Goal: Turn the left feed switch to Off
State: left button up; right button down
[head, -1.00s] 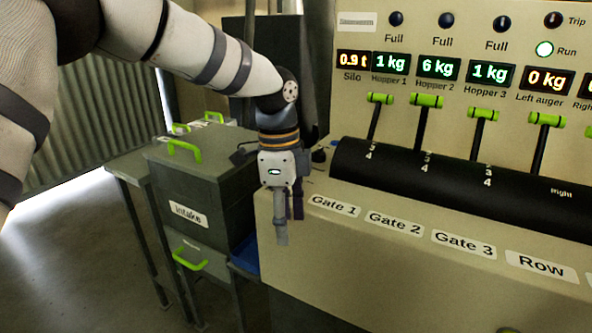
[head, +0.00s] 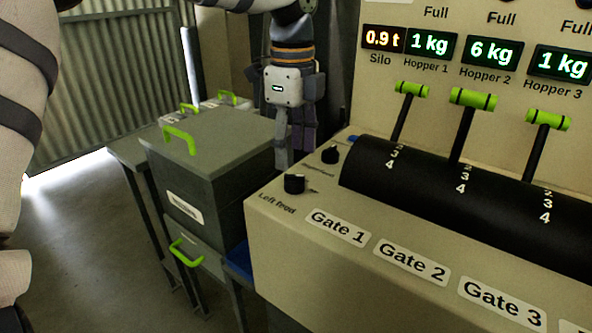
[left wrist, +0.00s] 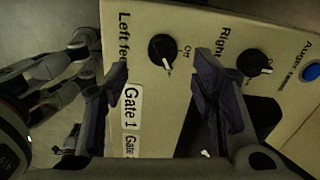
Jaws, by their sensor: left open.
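The left feed switch (head: 294,184) is a round black knob on the panel's near left corner, above the "Left feed" label. In the left wrist view the knob (left wrist: 163,50) has a white pointer aimed toward the bottom of the picture, with "Off" printed to its right. My left gripper (head: 292,150) is open and empty, pointing down, and appears just behind the knob in the head view. In the left wrist view its fingers lie either side below the knob, apart from it. My right gripper is not seen.
A second black knob (head: 330,154) stands close behind, with a blue button (left wrist: 312,71) beyond it. Green-handled gate levers (head: 467,116) rise from the black drum at right. A grey intake bin (head: 203,150) stands left of the panel.

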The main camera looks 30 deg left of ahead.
aim_at(294, 175)
pick_arm(q)
notch_tip(294, 175, down, 6)
jog(key=shift+w, duration=0.15)
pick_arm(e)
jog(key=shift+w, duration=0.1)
pick_arm(q)
jog(key=c, duration=1.2)
